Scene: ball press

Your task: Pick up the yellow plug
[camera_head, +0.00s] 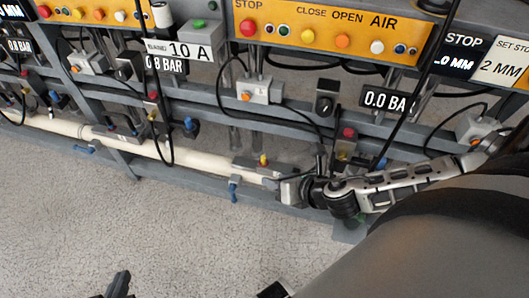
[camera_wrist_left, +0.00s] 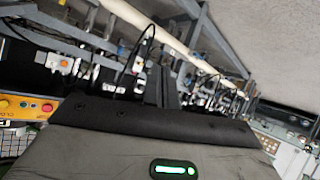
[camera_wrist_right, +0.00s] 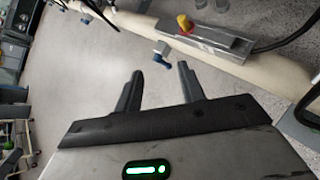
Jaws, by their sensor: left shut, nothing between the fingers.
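The yellow plug (camera_head: 263,160) sits on a grey box-shaped mount (camera_head: 246,166) on the pale pipe in the head view. In the right wrist view the yellow plug (camera_wrist_right: 184,22) has a red part beside it and stands beyond my fingers, near the top. My right gripper (camera_wrist_right: 160,68) is open and empty, with floor behind its fingers, apart from the plug. My left gripper (camera_head: 119,280) shows only as a dark tip at the bottom edge of the head view, shut and far from the plug.
The pale pipe (camera_head: 170,155) runs along the grey frame. A blue valve (camera_head: 235,187) hangs beside the plug's mount and also shows in the right wrist view (camera_wrist_right: 162,55). Black cables hang around the frame. An orange button panel (camera_head: 335,32) is above. The speckled floor in front is clear.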

